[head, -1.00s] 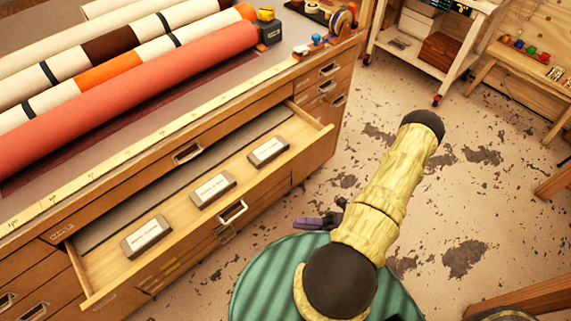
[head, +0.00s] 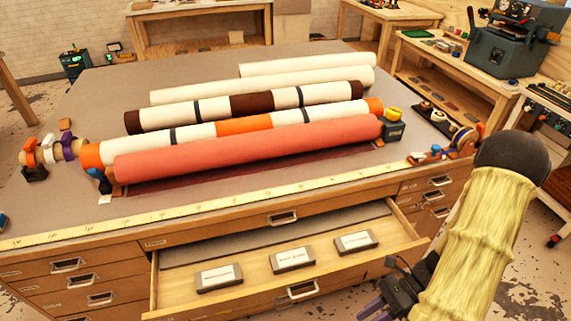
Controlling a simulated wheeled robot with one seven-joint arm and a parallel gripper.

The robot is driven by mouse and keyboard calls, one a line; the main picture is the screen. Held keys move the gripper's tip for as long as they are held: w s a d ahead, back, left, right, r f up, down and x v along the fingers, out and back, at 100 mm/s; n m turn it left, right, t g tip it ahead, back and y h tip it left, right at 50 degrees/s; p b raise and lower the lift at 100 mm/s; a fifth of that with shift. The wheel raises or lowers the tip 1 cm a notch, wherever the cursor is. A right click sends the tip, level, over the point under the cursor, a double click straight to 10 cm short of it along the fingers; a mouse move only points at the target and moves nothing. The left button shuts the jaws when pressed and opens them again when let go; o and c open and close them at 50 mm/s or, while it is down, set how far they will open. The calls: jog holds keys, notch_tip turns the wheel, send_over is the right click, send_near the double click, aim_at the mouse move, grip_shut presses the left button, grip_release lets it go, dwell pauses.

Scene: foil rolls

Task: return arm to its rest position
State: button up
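My arm, in a yellow cloth sleeve, stands at the right of the head view, bent at a dark joint. My gripper (head: 374,309), with purple fingers, is low at the bottom edge, in front of the open drawer (head: 178,293). The fingers are small and partly cut off, so I cannot tell whether they are apart. No held object shows. The drawer holds three labelled grey blocks: left (head: 219,278), middle (head: 292,260) and right (head: 356,243).
A salmon roll (head: 250,150) and several cream, orange and brown rolls lie on the cabinet top (head: 80,205). A yellow measuring strip (head: 190,216) runs along its front edge. Workbenches and a grey machine (head: 515,42) stand at the back right. Floor shows at the lower right.

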jog(key=w+a+r+n+t+h+p, duration=0.2)
jog(key=w+r+n+t+h, duration=0.1)
jog(key=r+n, duration=0.6)
jog(key=w+a+r+n+t+h+p, duration=0.2)
jog(key=w+r+n+t+h, duration=0.2)
jog(key=r+n, duration=0.6)
jog(key=w+n+h, duration=0.1)
jog(key=w+h, duration=0.1)
jog(key=h, duration=0.1)
jog(key=shift+r+n+h+p, duration=0.2)
jog(key=shift+n+h+p, duration=0.1)
jog(key=shift+h, duration=0.1)
jog(key=shift+a, duration=0.1)
